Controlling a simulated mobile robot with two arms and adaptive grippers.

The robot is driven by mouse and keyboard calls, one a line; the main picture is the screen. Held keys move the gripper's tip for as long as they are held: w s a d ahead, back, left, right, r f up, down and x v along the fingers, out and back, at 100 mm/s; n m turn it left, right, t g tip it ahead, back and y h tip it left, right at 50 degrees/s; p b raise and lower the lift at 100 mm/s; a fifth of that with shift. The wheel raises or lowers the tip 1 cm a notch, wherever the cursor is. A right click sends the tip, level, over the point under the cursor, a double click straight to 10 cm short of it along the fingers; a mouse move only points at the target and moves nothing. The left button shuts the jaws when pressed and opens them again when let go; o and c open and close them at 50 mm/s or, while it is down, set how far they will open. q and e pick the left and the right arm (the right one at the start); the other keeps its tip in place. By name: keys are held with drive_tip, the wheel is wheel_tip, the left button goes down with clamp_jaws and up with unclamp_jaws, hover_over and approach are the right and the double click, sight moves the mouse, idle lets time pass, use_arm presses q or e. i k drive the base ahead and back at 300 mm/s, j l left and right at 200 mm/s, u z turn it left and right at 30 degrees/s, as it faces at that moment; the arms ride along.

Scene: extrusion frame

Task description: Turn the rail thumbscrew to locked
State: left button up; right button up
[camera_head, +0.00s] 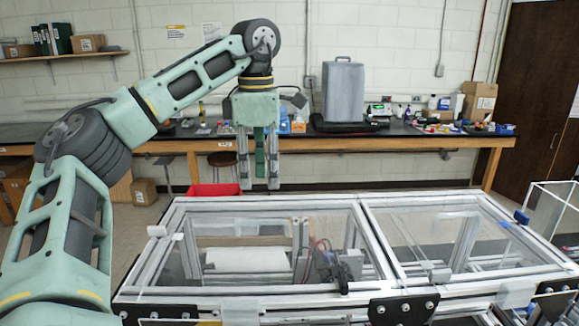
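The extrusion frame (270,292), with silver rails and clear panels, fills the lower middle and right. I cannot pick out the rail thumbscrew for certain. A small blue knob-like part (521,216) sits at the frame's right edge, too small to show whether it is turned to locked. My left gripper (259,186) hangs pointing down above the frame's back left edge in the picture. My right gripper is out of view.
A red bin (209,190) shows behind the frame, left of the gripper. A black-topped bench (340,142) with a grey case (343,90) and boxes runs along the back wall. A clear-walled box (555,212) stands at the right. The air above the frame's right half is free.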

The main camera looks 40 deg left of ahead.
sight(343, 281)
drive_tip(key=k, duration=2)
